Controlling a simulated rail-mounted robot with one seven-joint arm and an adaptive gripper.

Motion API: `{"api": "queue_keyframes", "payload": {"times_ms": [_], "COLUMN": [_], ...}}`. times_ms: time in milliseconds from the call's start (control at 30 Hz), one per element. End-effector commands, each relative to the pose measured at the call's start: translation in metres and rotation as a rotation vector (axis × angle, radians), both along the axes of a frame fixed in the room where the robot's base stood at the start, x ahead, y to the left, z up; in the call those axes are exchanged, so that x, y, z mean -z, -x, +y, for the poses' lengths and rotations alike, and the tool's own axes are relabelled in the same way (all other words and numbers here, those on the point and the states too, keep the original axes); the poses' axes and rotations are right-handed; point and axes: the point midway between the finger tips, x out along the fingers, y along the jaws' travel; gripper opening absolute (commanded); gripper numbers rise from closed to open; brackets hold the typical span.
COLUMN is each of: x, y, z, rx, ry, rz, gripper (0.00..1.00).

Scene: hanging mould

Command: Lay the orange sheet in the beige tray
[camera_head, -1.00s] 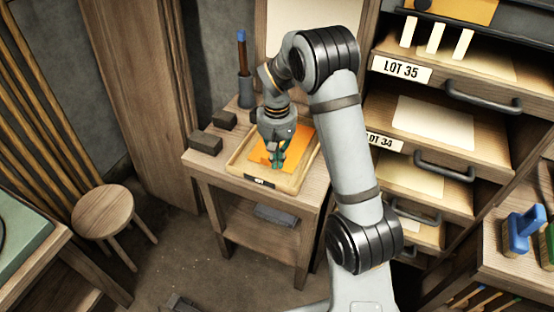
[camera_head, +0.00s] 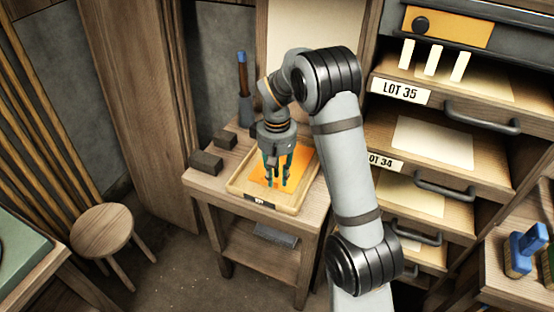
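The orange sheet (camera_head: 297,161) lies flat in the beige tray (camera_head: 291,207), which sits on a small wooden table. My gripper (camera_head: 277,181) points down over the tray and covers part of the sheet. Its two green-tipped fingers are spread, with orange showing between them, and it holds nothing that I can see. The fingertips look to be above the sheet; the exact gap is hard to tell.
Two dark blocks (camera_head: 206,162) and a holder with a blue-tipped tool (camera_head: 244,85) stand left of and behind the tray. A stool (camera_head: 102,230) stands at left.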

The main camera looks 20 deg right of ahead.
Motion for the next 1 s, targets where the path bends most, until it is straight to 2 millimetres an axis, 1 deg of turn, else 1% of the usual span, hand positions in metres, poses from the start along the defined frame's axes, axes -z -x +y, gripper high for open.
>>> {"api": "queue_keyframes", "payload": {"times_ms": [33, 200, 300, 433, 600, 1000], "x": [-0.013, -0.051, -0.071, -0.090, -0.101, -0.102], "y": [-0.001, -0.001, -0.001, 0.000, 0.000, 0.001], "z": [0.001, 0.000, 0.001, 0.001, 0.000, 0.000], "rx": [0.001, 0.001, 0.001, 0.001, 0.001, 0.001], "ry": [-0.001, -0.001, -0.001, -0.001, 0.000, -0.001], "rz": [-0.006, -0.005, -0.004, -0.002, -0.001, 0.001], "gripper": [0.24, 0.24, 0.24, 0.24, 0.24, 0.24]}}
